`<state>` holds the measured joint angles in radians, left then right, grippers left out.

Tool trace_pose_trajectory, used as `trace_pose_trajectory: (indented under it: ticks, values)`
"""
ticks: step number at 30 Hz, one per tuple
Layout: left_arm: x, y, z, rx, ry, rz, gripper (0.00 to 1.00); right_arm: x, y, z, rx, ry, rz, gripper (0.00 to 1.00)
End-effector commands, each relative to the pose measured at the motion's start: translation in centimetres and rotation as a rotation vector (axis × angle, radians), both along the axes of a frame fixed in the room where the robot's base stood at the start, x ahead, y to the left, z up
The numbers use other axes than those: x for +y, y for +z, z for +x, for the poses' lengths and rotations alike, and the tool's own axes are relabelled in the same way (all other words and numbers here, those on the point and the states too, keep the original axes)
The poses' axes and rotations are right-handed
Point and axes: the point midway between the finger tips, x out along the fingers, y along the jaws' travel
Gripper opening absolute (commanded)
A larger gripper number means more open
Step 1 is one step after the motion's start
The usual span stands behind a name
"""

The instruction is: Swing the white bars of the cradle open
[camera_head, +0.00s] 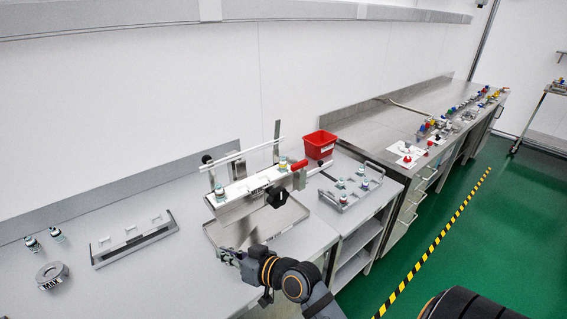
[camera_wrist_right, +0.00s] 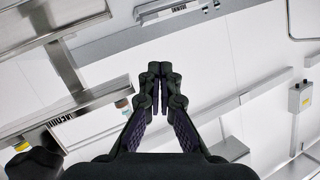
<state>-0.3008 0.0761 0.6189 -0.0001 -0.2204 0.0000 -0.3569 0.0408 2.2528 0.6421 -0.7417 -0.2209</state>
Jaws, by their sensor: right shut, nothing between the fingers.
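The cradle (camera_head: 240,190) is a long pale beam above a steel tray (camera_head: 212,237), in the middle of the head view. Two thin white bars (camera_head: 245,150) run lengthwise over its back side. Vials (camera_head: 283,164) sit at its two ends, and a black knob (camera_head: 277,197) is on its front. A red handle (camera_head: 299,165) is at its right end. My right gripper (camera_head: 228,257) is shut and empty, in front of the tray and apart from the bars. In the right wrist view its fingertips (camera_wrist_right: 160,72) are together. My left gripper is out of view.
A red bin (camera_head: 320,144) and a small rack of vials (camera_head: 351,187) stand to the right. A long grey rack (camera_head: 133,246), two vials and a grey ring (camera_head: 52,276) lie to the left. The front bench top is mostly bare.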

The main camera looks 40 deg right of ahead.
Motion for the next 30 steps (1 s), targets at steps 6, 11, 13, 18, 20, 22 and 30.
trace_pose_trajectory:
  ticks: [6,11,13,18,20,22,30]
  values:
    - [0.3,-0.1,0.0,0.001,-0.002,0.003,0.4,-4.5,15.8,5.2,-0.508,-0.247,0.497,0.0]
    - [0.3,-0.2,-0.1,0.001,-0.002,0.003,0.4,-14.7,20.6,6.1,-0.696,-0.659,0.952,0.0]
    - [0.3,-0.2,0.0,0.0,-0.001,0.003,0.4,-17.7,19.5,6.4,-0.677,-0.826,1.099,0.0]
    - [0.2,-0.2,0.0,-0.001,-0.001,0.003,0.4,-20.3,16.1,6.9,-0.564,-1.062,1.282,0.0]
    - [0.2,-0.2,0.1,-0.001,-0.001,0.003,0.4,-20.5,15.6,7.0,-0.541,-1.092,1.303,0.0]
    - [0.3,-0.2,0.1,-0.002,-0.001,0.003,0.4,-20.6,15.4,7.0,-0.534,-1.103,1.309,0.0]
    - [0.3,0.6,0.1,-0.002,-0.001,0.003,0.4,-22.2,16.0,8.8,-0.538,-1.098,1.301,0.0]
